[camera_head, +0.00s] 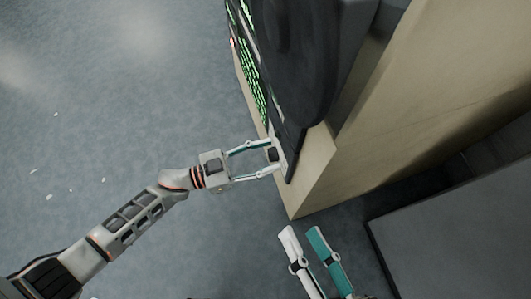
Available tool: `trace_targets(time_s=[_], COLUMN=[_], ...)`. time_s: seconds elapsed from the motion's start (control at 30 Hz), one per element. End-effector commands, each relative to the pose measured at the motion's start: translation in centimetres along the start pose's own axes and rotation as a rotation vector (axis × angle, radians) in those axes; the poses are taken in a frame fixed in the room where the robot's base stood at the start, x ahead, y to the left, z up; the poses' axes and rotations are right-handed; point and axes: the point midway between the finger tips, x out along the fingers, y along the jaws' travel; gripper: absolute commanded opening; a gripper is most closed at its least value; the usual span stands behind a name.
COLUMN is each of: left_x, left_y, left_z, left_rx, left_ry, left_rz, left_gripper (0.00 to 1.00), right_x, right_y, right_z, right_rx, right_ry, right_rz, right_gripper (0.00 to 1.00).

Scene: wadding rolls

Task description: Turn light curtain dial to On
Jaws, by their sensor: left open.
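A tall beige machine (316,174) carries a dark control panel (291,166), seen steeply from above. A small dark knob-like part (272,155) sticks out near the panel's near end and may be the light curtain dial; its label and setting cannot be read. My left gripper (274,158) is open at the panel, with one finger on each side of this dark part. Whether the fingers touch it cannot be told. My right gripper (302,231) is at the bottom, its fingers apart and empty, away from the panel.
Green-lit rows (257,98) and a small red light (232,42) show farther along the panel. A large dark rounded part (300,65) overhangs it. A dark grey box-like surface (460,240) stands at lower right. The grey floor at left is open, with a few white scraps.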

Motion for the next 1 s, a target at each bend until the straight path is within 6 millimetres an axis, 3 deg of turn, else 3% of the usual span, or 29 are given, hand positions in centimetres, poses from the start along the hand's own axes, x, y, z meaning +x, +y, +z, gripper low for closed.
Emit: trace_targets(time_s=[0.23,0.4,0.73,1.0], left_x=[0.1,0.09,0.08,0.07], left_y=[-0.05,-0.05,-0.05,-0.01], left_z=[-0.03,-0.02,-0.03,-0.04], left_rx=[0.001,0.001,0.024,0.162], left_ry=[-0.001,-0.001,-0.001,-0.001], left_rz=[-0.001,-0.001,-0.001,-0.001], left_gripper=[0.44,0.06,0.06,0.06], right_x=[0.01,0.01,0.01,0.02], right_y=[-0.04,-0.04,-0.07,-0.09], right_z=[-0.03,-0.02,-0.01,-0.04], right_rx=[0.004,0.003,0.001,-0.008], right_ry=[0.002,0.001,0.0,-0.002], right_rz=[-0.001,-0.001,-0.001,-0.001], right_gripper=[0.4,0.4,0.4,0.4])
